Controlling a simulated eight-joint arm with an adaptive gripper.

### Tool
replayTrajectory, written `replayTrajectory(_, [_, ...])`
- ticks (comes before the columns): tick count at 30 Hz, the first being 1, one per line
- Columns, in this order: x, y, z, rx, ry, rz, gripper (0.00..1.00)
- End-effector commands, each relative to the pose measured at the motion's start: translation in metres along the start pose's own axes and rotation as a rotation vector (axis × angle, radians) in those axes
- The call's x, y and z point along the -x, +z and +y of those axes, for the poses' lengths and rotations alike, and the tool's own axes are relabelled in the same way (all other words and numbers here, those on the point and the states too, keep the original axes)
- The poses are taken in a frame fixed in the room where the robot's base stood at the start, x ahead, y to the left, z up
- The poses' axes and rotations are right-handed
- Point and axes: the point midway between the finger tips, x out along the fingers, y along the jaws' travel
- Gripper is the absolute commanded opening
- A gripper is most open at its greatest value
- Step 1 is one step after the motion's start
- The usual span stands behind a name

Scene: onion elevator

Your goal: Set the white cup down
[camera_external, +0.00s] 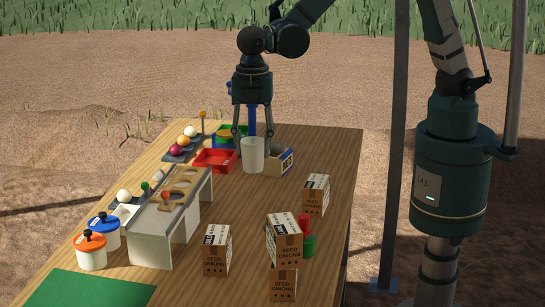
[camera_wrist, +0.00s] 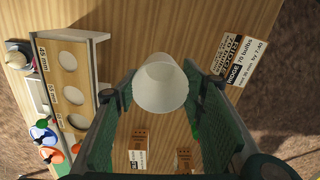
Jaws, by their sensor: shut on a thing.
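The white cup (camera_external: 252,155) is upright near the far end of the wooden table, between the fingers of my gripper (camera_external: 253,135). The wrist view looks into the cup's open mouth (camera_wrist: 161,87), with the green finger pads on both sides of it. My gripper (camera_wrist: 157,115) is shut on the cup. The cup's base appears at or just above the tabletop (camera_external: 255,200); I cannot tell whether it touches.
A sizing stand with holes (camera_external: 172,205) is nearer, at left. Seed onion boxes (camera_external: 284,242) stand at the front right. The middle of the table is clear.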

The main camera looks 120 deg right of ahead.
Motion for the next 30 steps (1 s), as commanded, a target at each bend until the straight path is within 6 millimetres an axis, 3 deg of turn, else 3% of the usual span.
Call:
replayTrajectory(3, [0.001,0.03,-0.018,-0.015,0.0,0.0,0.3])
replayTrajectory(15, [0.001,0.115,-0.083,-0.061,0.0,0.0,0.3])
replayTrajectory(30, [-0.012,0.199,-0.176,-0.114,0.0,0.0,0.3])
